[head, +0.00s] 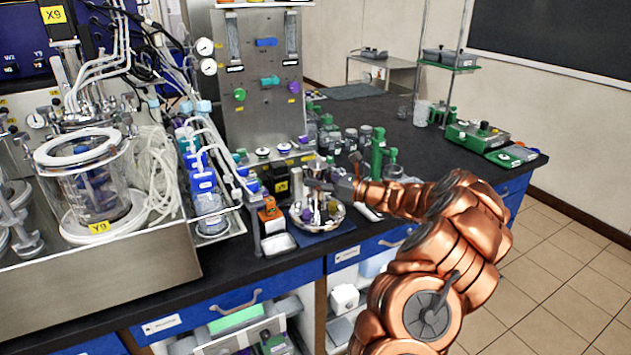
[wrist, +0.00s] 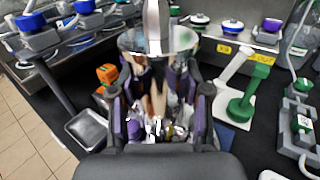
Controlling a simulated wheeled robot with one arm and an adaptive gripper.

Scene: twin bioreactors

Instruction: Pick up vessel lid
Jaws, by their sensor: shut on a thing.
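The vessel lid (head: 335,222) is a round shiny metal plate with several upright fittings, some purple. It is at the blue mat on the black bench; I cannot tell whether it touches the mat. My gripper (head: 318,186) reaches in from the right above the lid, shut on its fittings. In the wrist view, the dark and purple fingers of my gripper (wrist: 160,115) close around metal fittings, and a shiny disc with a thick metal post (wrist: 157,28) shows beyond them. The exact contact is hidden by the fingers.
An orange block (head: 271,216) and a small metal tray (head: 278,244) stand left of the lid. A green stand (wrist: 245,100) is to the right. The glass vessel Y9 (head: 92,185) and tubing are at far left. A metal panel (head: 262,80) rises behind.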

